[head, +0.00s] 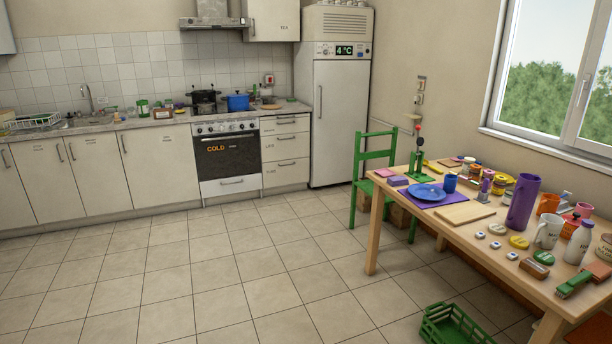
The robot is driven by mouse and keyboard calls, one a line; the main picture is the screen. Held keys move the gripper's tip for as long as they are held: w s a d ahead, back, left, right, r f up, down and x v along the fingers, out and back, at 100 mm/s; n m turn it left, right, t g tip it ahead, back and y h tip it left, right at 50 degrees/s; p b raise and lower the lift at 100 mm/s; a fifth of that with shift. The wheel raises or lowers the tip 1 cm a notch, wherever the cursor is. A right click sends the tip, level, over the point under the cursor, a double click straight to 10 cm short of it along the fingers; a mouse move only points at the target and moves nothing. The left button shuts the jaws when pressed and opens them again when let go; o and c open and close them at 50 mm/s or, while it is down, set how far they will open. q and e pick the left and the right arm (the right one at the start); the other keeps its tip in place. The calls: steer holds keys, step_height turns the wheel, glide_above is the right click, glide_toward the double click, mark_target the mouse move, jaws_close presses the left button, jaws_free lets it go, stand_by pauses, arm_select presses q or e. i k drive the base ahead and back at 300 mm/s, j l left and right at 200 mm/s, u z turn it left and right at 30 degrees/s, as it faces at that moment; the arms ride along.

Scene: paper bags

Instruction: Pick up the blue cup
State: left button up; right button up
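A small blue cup (450,183) stands upright on the wooden table (400,216) at the right of the head view. It is just right of a blue plate (424,193), which lies on a purple placemat (462,187). Whether the cup touches the plate or the mat is hard to tell. Neither of my grippers shows in the head view.
A tall purple cylinder (522,203), white mug (548,231) and white bottle (578,243) crowd the table's right side. A green chair (376,158) stands behind it, a green crate (455,326) on the floor. The tiled floor (220,270) is open at left.

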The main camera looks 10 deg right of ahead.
mark_target(450, 181)
steer(key=i+l+z, duration=0.2)
steer(key=i+z, duration=0.2)
steer(key=i, duration=0.25)
steer(key=i+z, duration=0.4)
steer(key=i, duration=0.2)
steer(key=i+j+z, duration=0.25)
steer(key=i+z, duration=0.15)
steer(key=i, duration=0.2)
